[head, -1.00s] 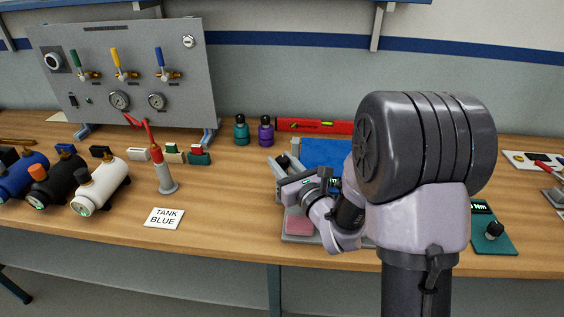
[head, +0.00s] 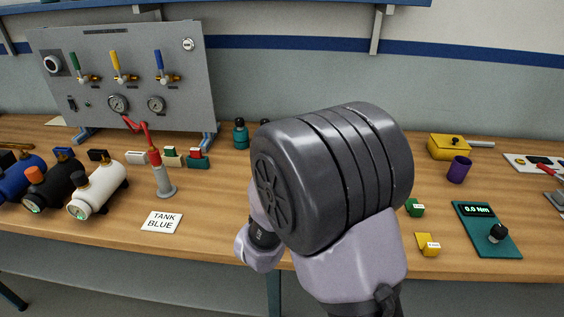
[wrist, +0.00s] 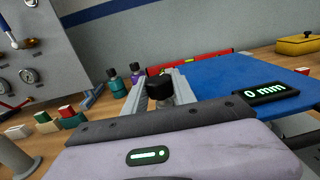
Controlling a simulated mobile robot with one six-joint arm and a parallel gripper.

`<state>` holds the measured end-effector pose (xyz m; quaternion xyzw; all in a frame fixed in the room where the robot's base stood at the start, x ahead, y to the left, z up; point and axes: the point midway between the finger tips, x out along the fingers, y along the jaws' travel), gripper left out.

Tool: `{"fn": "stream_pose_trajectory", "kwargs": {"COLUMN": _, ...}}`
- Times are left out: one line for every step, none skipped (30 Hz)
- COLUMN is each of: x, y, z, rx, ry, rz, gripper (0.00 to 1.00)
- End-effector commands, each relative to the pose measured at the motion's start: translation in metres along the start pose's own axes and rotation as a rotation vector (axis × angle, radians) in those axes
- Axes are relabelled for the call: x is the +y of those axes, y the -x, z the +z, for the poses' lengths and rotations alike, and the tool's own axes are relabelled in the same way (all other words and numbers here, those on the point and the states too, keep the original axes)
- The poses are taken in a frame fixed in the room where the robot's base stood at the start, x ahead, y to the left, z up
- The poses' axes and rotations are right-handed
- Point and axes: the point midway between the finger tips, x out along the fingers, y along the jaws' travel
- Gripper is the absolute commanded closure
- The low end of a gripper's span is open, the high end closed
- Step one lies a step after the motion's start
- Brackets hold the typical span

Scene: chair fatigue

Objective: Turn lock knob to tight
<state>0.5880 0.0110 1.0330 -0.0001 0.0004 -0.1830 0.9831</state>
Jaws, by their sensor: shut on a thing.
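In the wrist view, the black lock knob (wrist: 160,87) stands between the two pale grey fingers of my gripper (wrist: 157,82). The fingers are shut on it, one on each side. Its lower part is hidden behind my gripper's body, and I see no mark on it that tells how tight it is. Beside it on the right is a flat blue plate (wrist: 235,82) with a black display (wrist: 264,93) reading 0 mm. In the head view my arm hides the gripper, the knob and the plate.
A red level (wrist: 190,63) lies behind the plate. Teal (head: 241,134) and purple (wrist: 136,72) bottles stand at the back. A yellow box (head: 450,147), purple cup (head: 458,169) and teal torque pad (head: 478,220) reading 0.0 Nm are right. Tanks and a gauge panel (head: 120,85) are left.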

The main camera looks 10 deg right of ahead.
Motion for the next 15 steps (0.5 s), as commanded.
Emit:
{"fn": "stream_pose_trajectory", "kwargs": {"x": 0.0031, "y": 0.0, "z": 0.0062, "rx": -0.001, "ry": 0.002, "rz": -0.035, "gripper": 1.0}}
{"fn": "stream_pose_trajectory", "kwargs": {"x": 0.0034, "y": -0.0001, "z": 0.0071, "rx": -0.001, "ry": 0.002, "rz": -0.063, "gripper": 1.0}}
{"fn": "stream_pose_trajectory", "kwargs": {"x": 0.003, "y": -0.0002, "z": 0.0077, "rx": -0.001, "ry": 0.002, "rz": -0.102, "gripper": 1.0}}
{"fn": "stream_pose_trajectory", "kwargs": {"x": 0.0029, "y": -0.0002, "z": 0.008, "rx": -0.001, "ry": 0.003, "rz": -0.13, "gripper": 1.0}}
{"fn": "stream_pose_trajectory", "kwargs": {"x": 0.003, "y": -0.0003, "z": 0.0086, "rx": -0.001, "ry": 0.002, "rz": -0.159, "gripper": 1.0}}
{"fn": "stream_pose_trajectory", "kwargs": {"x": 0.0027, "y": -0.0005, "z": 0.0094, "rx": -0.002, "ry": 0.002, "rz": -0.197, "gripper": 1.0}}
{"fn": "stream_pose_trajectory", "kwargs": {"x": 0.0025, "y": -0.0003, "z": 0.0096, "rx": -0.001, "ry": 0.002, "rz": -0.226, "gripper": 1.0}}
{"fn": "stream_pose_trajectory", "kwargs": {"x": 0.0025, "y": -0.0005, "z": 0.01, "rx": -0.002, "ry": 0.002, "rz": -0.255, "gripper": 1.0}}
{"fn": "stream_pose_trajectory", "kwargs": {"x": 0.0021, "y": -0.0006, "z": 0.0105, "rx": -0.002, "ry": 0.002, "rz": -0.293, "gripper": 1.0}}
{"fn": "stream_pose_trajectory", "kwargs": {"x": 0.0023, "y": -0.0006, "z": 0.0107, "rx": -0.002, "ry": 0.002, "rz": -0.321, "gripper": 1.0}}
{"fn": "stream_pose_trajectory", "kwargs": {"x": 0.002, "y": -0.0006, "z": 0.0111, "rx": -0.002, "ry": 0.002, "rz": -0.351, "gripper": 1.0}}
{"fn": "stream_pose_trajectory", "kwargs": {"x": 0.0016, "y": -0.0008, "z": 0.0112, "rx": -0.002, "ry": 0.001, "rz": -0.388, "gripper": 1.0}}
{"fn": "stream_pose_trajectory", "kwargs": {"x": 0.0014, "y": -0.0008, "z": 0.0116, "rx": -0.003, "ry": 0.001, "rz": -0.416, "gripper": 1.0}}
{"fn": "stream_pose_trajectory", "kwargs": {"x": 0.0013, "y": -0.0007, "z": 0.0116, "rx": -0.002, "ry": 0.001, "rz": -0.443, "gripper": 1.0}}
{"fn": "stream_pose_trajectory", "kwargs": {"x": 0.0013, "y": -0.0007, "z": 0.0119, "rx": -0.003, "ry": 0.001, "rz": -0.478, "gripper": 1.0}}
